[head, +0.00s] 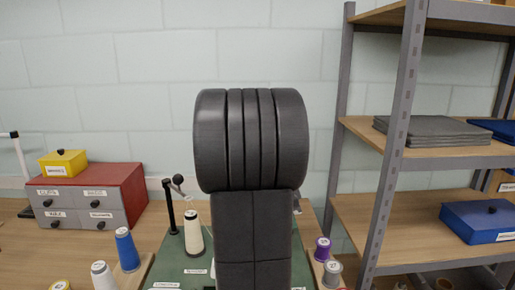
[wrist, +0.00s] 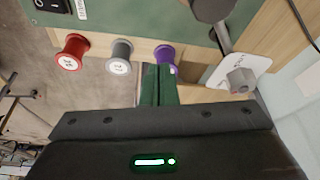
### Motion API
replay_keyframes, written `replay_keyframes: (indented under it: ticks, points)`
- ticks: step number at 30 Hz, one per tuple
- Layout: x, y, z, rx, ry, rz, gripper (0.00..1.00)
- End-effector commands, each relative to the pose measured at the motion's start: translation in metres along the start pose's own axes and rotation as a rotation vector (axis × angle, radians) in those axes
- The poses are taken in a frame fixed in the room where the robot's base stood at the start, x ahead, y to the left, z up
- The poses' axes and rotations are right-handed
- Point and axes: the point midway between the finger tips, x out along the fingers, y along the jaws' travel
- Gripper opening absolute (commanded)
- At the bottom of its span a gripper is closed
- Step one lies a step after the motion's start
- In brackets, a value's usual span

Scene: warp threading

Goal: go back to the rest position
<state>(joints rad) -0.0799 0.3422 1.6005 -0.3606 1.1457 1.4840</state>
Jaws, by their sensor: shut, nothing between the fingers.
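My gripper (wrist: 157,72) shows in the wrist view as two dark green fingers held together, with nothing between them. Its tips are beside a purple spool (wrist: 166,55), and I cannot tell whether they touch it. The black gripper body with a lit green bar fills the bottom of that view. In the head view my own dark arm covers the middle, and the gripper is hidden there.
In the wrist view, a grey spool (wrist: 120,54), a red spool (wrist: 71,50) and a grey post with a knob (wrist: 232,68) are nearby. In the head view, a red drawer cabinet (head: 128,183) stands left and a shelf rack (head: 393,150) right.

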Motion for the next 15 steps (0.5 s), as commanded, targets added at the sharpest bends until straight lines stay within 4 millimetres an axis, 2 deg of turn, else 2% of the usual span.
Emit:
replay_keyframes:
  ticks: [15]
  points:
    - [0.010,0.010,-0.036,-0.302,0.000,-0.105,0.00]
